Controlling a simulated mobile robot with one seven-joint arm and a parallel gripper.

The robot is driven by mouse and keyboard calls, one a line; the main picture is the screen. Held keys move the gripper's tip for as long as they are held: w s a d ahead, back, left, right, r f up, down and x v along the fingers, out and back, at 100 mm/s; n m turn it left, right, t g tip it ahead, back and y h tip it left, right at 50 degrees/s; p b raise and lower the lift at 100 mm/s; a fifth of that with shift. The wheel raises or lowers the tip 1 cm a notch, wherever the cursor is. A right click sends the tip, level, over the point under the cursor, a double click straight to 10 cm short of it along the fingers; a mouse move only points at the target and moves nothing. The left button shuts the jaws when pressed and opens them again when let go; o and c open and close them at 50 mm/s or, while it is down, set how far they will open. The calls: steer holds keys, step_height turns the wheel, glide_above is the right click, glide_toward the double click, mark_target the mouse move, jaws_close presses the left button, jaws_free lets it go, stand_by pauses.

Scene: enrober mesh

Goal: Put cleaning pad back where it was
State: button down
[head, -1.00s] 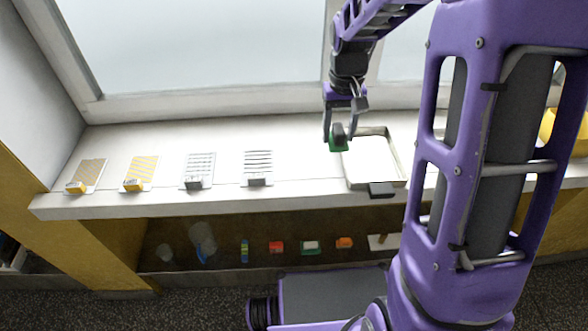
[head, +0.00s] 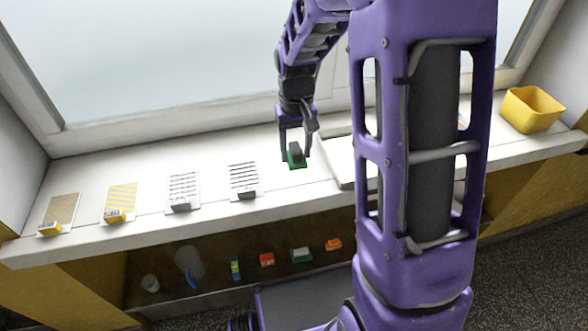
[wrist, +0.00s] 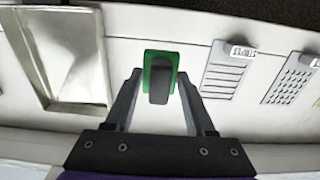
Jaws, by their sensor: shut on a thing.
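The cleaning pad (head: 298,165) is a green block with a dark grey handle on top. My gripper (head: 296,150) points down at the counter and is shut on the pad. The pad also shows between the fingers in the wrist view (wrist: 160,57). It is at or just above the white counter, between the shallow metal tray and the nearest striped mesh panel (head: 243,177); I cannot tell whether it touches the counter. The tray (head: 337,170) is partly hidden behind my arm in the head view; its empty inside shows in the wrist view (wrist: 66,55).
Several mesh panels with small tags line the counter (head: 222,212) to the left, including yellow-patterned ones (head: 121,195). A yellow bin (head: 532,108) stands at the far right. Below, a shelf holds a red item (head: 267,260), an orange item (head: 333,244) and others.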

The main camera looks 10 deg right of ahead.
mark_target(296, 177)
steer(key=shift+f, duration=2.75)
steer(key=shift+f, duration=0.1)
steer(key=shift+f+b, duration=0.15)
steer(key=shift+b, duration=0.2)
steer(key=shift+c, duration=1.2)
jaws_free()
step_height(296, 177, up, 12)
steer(key=shift+r+p, duration=0.25)
steer(key=shift+p, duration=0.5)
